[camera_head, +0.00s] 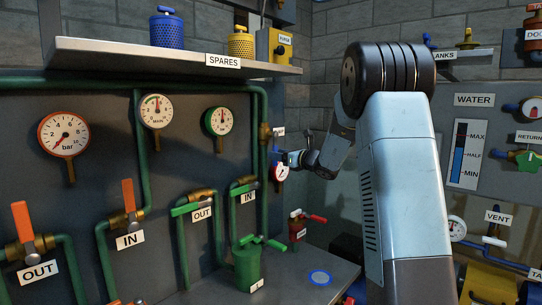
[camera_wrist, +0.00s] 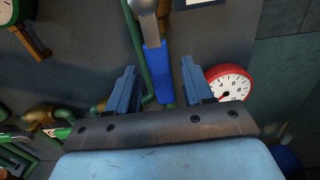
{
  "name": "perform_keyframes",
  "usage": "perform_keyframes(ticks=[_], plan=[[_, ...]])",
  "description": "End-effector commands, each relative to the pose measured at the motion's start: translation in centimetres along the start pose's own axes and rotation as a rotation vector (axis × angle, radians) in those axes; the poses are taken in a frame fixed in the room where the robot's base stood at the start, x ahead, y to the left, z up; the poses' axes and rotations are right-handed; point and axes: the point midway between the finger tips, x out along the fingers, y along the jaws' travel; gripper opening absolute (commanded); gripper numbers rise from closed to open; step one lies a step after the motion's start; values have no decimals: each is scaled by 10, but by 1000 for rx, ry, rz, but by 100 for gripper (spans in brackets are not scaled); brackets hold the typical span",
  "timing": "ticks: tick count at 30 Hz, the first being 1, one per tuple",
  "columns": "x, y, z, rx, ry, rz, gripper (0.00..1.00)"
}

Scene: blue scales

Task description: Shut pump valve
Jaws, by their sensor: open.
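A valve with a blue lever handle (camera_wrist: 157,72) shows in the wrist view, mounted on a green pipe; its metal end is at the top and the handle points down the picture. My gripper (camera_wrist: 158,88) is open, with one finger on each side of the handle; I cannot tell whether either touches it.
A small red-rimmed gauge (camera_wrist: 230,84) sits close to my right finger. Orange- and green-handled valves labelled IN and OUT line the panel to the left. The SPARES shelf (camera_head: 180,58) juts out above. A green can (camera_head: 248,266) and a red can (camera_head: 298,228) stand below.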

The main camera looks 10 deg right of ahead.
Motion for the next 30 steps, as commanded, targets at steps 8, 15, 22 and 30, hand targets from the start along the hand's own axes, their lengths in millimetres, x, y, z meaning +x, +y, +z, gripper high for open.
perform_keyframes(ticks=[8,15,22,30], plan=[[20,0,0,0,0,0,51],[22,0,0,0,0,1,51],[22,1,0,0,0,1,34],[22,1,0,0,0,1,8]])
